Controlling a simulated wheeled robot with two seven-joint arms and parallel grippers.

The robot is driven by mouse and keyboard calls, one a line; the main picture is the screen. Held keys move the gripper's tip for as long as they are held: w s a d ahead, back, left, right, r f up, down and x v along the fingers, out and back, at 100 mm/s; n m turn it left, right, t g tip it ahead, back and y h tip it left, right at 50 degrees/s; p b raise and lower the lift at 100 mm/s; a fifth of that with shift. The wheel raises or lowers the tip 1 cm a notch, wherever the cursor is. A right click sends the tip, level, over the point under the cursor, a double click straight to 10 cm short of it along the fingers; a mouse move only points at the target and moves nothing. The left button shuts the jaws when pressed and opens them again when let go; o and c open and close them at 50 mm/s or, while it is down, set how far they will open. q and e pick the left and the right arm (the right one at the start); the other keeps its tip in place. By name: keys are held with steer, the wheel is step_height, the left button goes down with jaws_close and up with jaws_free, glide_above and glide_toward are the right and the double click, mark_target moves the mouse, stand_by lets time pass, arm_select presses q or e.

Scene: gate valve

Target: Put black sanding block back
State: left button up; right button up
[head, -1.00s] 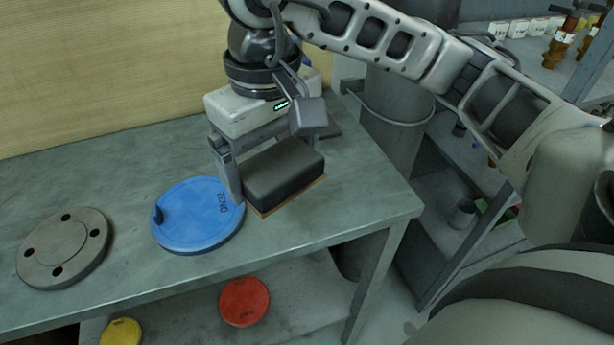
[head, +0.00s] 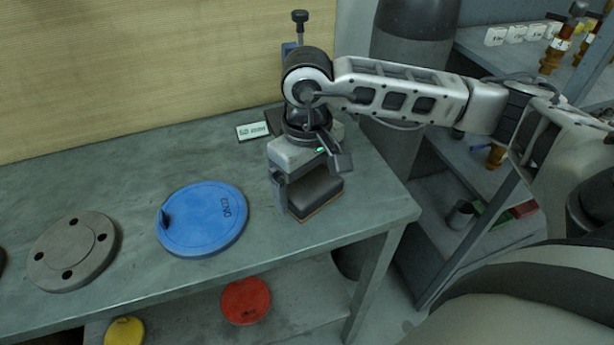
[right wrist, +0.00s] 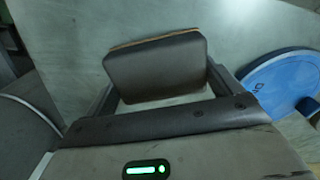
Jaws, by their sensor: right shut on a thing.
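The black sanding block (head: 318,190) has a dark body with a thin tan layer along its bottom edge. It is at the right end of the grey-green bench top. My right gripper (head: 308,188) is shut on it, with a finger at its left side. The block also shows between the two fingers in the right wrist view (right wrist: 160,68). I cannot tell whether its underside touches the bench. A small white label card (head: 252,131) lies on the bench behind it, by a dark flat patch (head: 275,120) partly hidden by my arm. My left gripper is not in view.
A blue disc (head: 203,220) with a small knob lies left of the block, and a grey flange (head: 73,252) lies farther left. The bench's right edge (head: 402,205) is close to the block. A clamp (head: 299,30) stands behind my wrist. Red (head: 245,301) and yellow discs are below.

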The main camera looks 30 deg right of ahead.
mark_target(307, 180)
steer(key=shift+f+b, duration=0.25)
steer(key=shift+b, duration=0.1)
steer(key=o, duration=0.7)
steer(key=shift+r, duration=0.1)
steer(key=shift+o, duration=0.2)
steer(key=shift+r+p, duration=0.15)
steer(key=shift+p, duration=0.15)
steer(key=shift+r, duration=0.25)
step_height(307, 180, up, 12)
steer(key=b, duration=0.1)
steer(key=shift+f, duration=0.2)
steer(key=shift+f, duration=0.1)
